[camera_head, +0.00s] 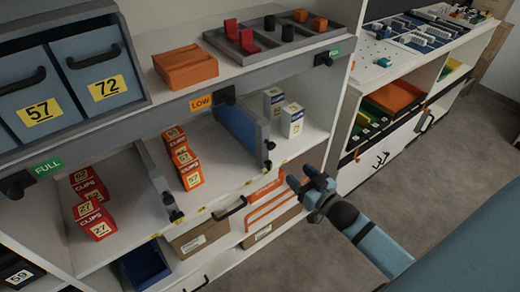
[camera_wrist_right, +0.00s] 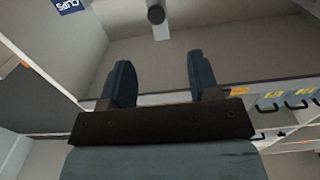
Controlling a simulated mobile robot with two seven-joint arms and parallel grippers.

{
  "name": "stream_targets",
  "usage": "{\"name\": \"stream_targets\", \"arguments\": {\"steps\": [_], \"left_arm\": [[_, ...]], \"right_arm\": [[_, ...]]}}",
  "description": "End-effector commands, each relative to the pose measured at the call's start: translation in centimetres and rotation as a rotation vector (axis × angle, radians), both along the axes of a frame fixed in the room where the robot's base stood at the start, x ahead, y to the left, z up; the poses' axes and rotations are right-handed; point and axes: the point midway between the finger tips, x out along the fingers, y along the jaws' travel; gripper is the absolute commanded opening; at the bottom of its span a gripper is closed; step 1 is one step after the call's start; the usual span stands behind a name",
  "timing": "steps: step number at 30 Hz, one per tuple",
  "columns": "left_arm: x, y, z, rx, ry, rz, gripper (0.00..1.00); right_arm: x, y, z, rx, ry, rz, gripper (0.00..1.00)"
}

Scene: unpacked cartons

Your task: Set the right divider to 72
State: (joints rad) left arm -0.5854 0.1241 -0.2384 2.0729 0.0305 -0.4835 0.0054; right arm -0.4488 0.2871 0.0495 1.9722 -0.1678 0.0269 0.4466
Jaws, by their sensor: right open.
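The right divider (camera_head: 262,140) stands upright on the middle shelf, a grey-edged panel with a blue face and dark knobs at its front. Small white-and-blue cartons (camera_head: 291,120) stand to its right, orange cartons (camera_head: 186,165) to its left. Small yellow tags (camera_head: 247,183) line the shelf's front edge, too small to read. My right gripper (camera_head: 308,190) is open and empty, in front of the shelf, right of the divider and apart from it. In the right wrist view its spread fingers (camera_wrist_right: 163,82) face a dark round knob (camera_wrist_right: 156,14). My left gripper is not in view.
Another divider (camera_head: 158,180) with a knob separates the orange cartons from red cartons (camera_head: 91,205).

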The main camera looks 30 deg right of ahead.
Motion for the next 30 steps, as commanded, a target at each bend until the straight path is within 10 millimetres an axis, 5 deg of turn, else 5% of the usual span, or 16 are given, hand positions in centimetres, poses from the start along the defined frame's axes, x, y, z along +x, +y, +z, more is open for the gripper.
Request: {"name": "stream_targets", "arguments": {"steps": [7, 21, 30], "left_arm": [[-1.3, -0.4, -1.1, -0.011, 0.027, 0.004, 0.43], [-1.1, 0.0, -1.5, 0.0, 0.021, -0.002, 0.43], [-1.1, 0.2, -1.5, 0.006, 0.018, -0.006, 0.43]], "right_arm": [[1.8, -0.6, 0.2, 0.004, -0.029, 0.0, 0.56], [11.1, 0.1, 0.2, 0.001, -0.028, -0.001, 0.56], [14.0, 0.4, 0.1, 0.003, -0.026, 0.0, 0.56]]}}
